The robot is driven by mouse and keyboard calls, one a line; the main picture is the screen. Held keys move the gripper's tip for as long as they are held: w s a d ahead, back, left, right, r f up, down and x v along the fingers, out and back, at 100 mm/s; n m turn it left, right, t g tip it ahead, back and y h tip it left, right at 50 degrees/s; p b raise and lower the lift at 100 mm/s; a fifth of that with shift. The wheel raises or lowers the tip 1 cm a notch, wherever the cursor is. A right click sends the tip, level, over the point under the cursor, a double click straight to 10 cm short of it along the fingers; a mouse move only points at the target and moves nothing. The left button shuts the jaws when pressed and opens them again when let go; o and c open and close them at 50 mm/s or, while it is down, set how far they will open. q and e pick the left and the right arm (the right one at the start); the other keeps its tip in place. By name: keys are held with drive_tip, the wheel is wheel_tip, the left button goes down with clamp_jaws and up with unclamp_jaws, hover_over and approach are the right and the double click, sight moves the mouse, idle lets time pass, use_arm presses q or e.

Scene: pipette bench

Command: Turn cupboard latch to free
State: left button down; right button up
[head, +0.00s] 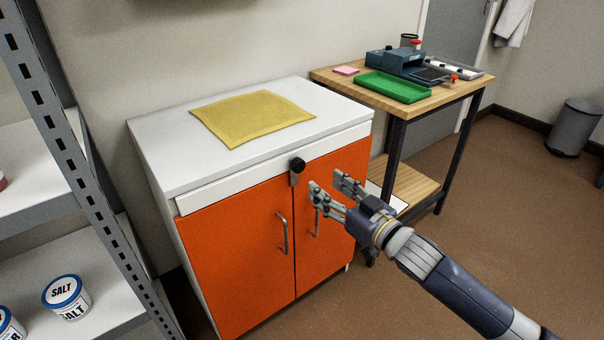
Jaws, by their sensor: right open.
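The cupboard (237,265) has a white top and two orange doors, both closed, each with a vertical metal handle. The latch (297,167) sits at the top of the seam between the doors. It has a round black knob and a grey metal plate below it. My right gripper (328,182) is open and empty, just right of the latch and apart from it, in front of the right door. It partly covers the right door's handle (317,222). My left gripper is not in view.
A yellow cloth (252,117) lies on the cupboard top. A wooden bench (447,99) at the right holds a green tray (393,87) and a blue device (398,63).

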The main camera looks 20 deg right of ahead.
sight(300, 166)
drive_tip(key=b+x, duration=0.1)
drive_tip(key=x, duration=0.6)
drive_tip(key=shift+w, duration=0.35)
drive_tip(key=shift+x, duration=0.95)
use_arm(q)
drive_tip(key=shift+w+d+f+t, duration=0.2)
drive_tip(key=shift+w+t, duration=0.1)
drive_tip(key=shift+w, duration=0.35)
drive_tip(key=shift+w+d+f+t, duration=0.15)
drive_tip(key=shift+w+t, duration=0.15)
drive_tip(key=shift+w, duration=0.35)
use_arm(e)
drive_tip(key=shift+w+a, duration=0.3)
drive_tip(key=shift+w, duration=0.1)
drive_tip(key=shift+c, duration=0.6)
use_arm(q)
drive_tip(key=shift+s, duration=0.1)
use_arm(e)
clamp_jaws()
